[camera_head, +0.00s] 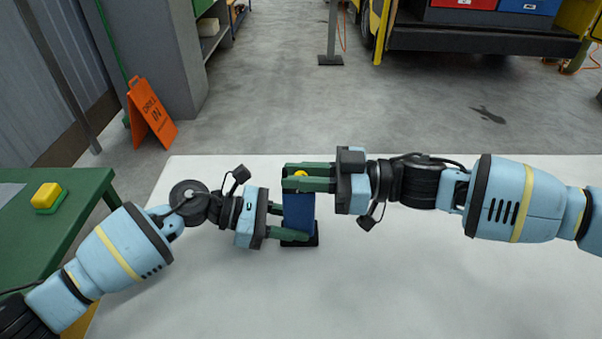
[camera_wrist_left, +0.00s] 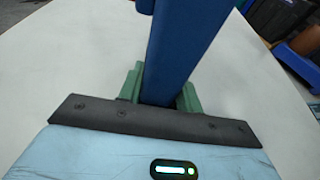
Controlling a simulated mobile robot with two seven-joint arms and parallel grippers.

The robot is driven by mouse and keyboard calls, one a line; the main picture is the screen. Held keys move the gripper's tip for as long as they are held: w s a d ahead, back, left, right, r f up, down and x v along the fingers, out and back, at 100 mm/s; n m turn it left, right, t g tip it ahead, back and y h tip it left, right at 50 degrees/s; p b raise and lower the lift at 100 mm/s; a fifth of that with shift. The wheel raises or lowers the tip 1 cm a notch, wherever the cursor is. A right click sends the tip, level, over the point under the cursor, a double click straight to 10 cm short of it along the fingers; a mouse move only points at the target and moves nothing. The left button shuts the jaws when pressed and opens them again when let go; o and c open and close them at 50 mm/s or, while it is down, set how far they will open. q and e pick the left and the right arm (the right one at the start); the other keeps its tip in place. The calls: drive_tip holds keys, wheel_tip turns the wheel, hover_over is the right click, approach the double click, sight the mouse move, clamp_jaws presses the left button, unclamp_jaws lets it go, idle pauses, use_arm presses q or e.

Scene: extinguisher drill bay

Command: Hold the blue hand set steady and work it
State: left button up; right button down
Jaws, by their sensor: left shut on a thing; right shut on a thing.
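The blue hand set (camera_head: 298,212) stands upright over a small black base (camera_head: 301,241) on the pale table, with a yellow part (camera_head: 301,174) at its top. My left gripper (camera_head: 287,222) is shut on its blue body from the left, low down. In the left wrist view the blue hand set (camera_wrist_left: 182,45) rises between the green fingers of my left gripper (camera_wrist_left: 160,88). My right gripper (camera_head: 304,177) reaches in from the right, shut around the yellow part at the top. Its fingers partly hide that part. Whether the bottom of the hand set touches the base is unclear.
The pale table (camera_head: 400,290) is clear around the hand set. A green bench (camera_head: 50,235) at left carries a yellow block (camera_head: 46,196). An orange sign (camera_head: 150,113) stands on the floor behind. A vehicle bed with red and blue boxes is at the back right.

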drive_tip(key=shift+m+t, duration=0.4)
drive_tip(key=shift+t, duration=0.2)
drive_tip(key=shift+s+a+m+t+h, duration=0.15)
drive_tip(key=shift+m+t+h, duration=0.55)
drive_tip(key=shift+m+t, duration=0.75)
drive_tip(key=shift+a+m+t+h, duration=0.1)
drive_tip(key=shift+m+t+h, duration=0.7)
drive_tip(key=shift+t, duration=1.15)
drive_tip(key=shift+m, duration=0.25)
drive_tip(key=shift+d+m+t+h, duration=0.2)
drive_tip(key=shift+m+t+h, duration=0.1)
drive_tip(key=shift+t, duration=0.3)
drive_tip(key=c, duration=1.4)
unclamp_jaws()
drive_tip(key=shift+o, duration=0.2)
drive_tip(key=v, duration=1.2)
